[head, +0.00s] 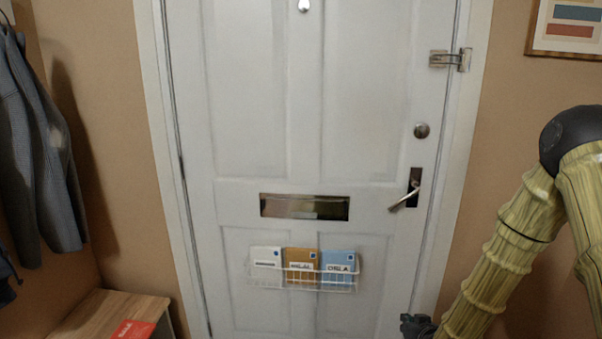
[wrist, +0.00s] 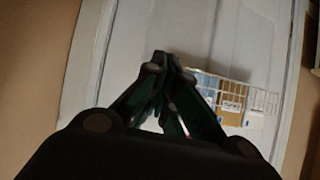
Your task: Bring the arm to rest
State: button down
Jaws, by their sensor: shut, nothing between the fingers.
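My arm comes in at the right of the head view, with its covered links bent down toward the lower edge. My gripper (head: 418,326) shows only in part there, at the bottom edge in front of the right door frame. In the wrist view my gripper (wrist: 172,62) is shut, its fingertips together and nothing between them. The wire basket with mail lies beyond the fingers, to their right, apart from them.
A white door (head: 250,100) with a lever handle (head: 405,196), mail slot (head: 304,206) and latch (head: 450,59) fills the middle. The wire basket (head: 300,283) holds envelopes. A wooden bench (head: 90,312) and hanging coat (head: 40,150) stand left. A framed picture (head: 568,28) hangs upper right.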

jog(key=s+a+f+g+p, duration=0.1)
jog(key=s+a+f+g, duration=0.1)
jog(key=s+f, duration=0.35)
jog(key=s+a+f+g+p, duration=0.1)
jog(key=s+a+f+g, duration=0.15)
jog(key=s, duration=0.65)
jog(key=s+a+f+g+p, duration=0.1)
jog(key=s+f, duration=0.3)
jog(key=s, duration=0.3)
jog(key=s+a+f+g+p, duration=0.1)
jog(key=s+g, duration=0.1)
jog(key=s, duration=0.9)
jog(key=s+a+f+g+p, duration=0.1)
jog(key=s+g+p, duration=0.1)
jog(key=s, duration=0.9)
jog(key=shift+s+f+g, duration=0.15)
jog(key=shift+f+g, duration=0.2)
jog(key=shift+g, duration=0.5)
jog(key=shift+a, duration=0.1)
jog(key=shift+r, duration=0.2)
jog(key=c, duration=2.2)
grip_release()
